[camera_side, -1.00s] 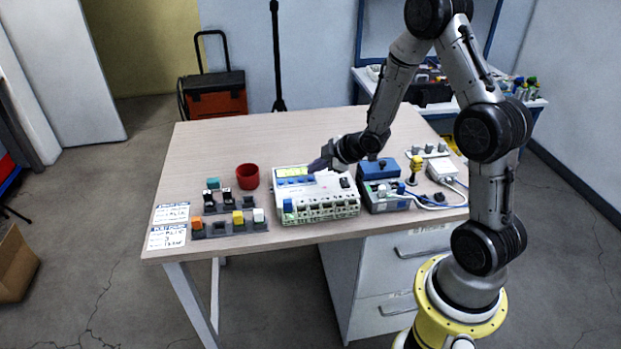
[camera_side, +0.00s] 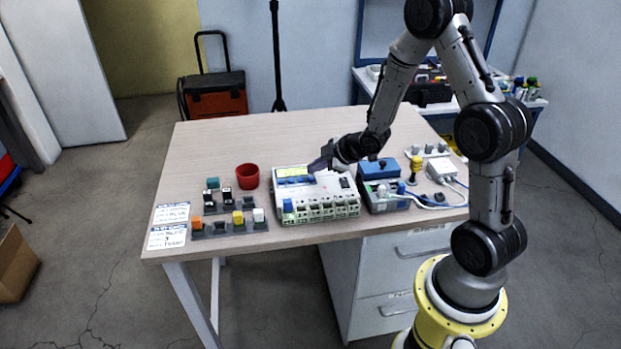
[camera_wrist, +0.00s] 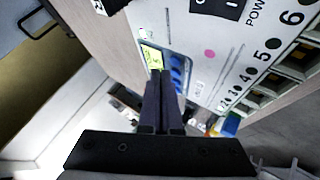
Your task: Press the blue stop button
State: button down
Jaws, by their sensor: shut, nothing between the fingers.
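The white device (camera_side: 335,186) lies on the table with a yellow-green display (camera_side: 291,171) on its top. Below the display is a row of blue buttons (camera_side: 290,181); which one is the stop button I cannot read. In the wrist view the blue buttons (camera_wrist: 177,72) sit next to the display (camera_wrist: 152,57), partly hidden behind my fingers. My gripper (camera_side: 313,167) is shut and empty, its tips at the display end of the device. In the wrist view my shut fingers (camera_wrist: 160,76) reach the edge of the buttons; whether they touch one I cannot tell.
A red cup (camera_side: 247,177) and racks with coloured blocks (camera_side: 229,227) stand left of the device. A blue-topped box (camera_side: 378,170) with cables and a yellow knob (camera_side: 415,169) stand to the right. The back of the table (camera_side: 262,133) is clear.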

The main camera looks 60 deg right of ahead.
aim_at(315, 181)
jog(key=shift+f, duration=0.15)
jog(key=shift+f, duration=0.3)
jog(key=shift+f, duration=0.4)
dwell(0.8)
dwell(0.4)
jog(key=shift+r, duration=0.8)
jog(key=shift+r, duration=2.55)
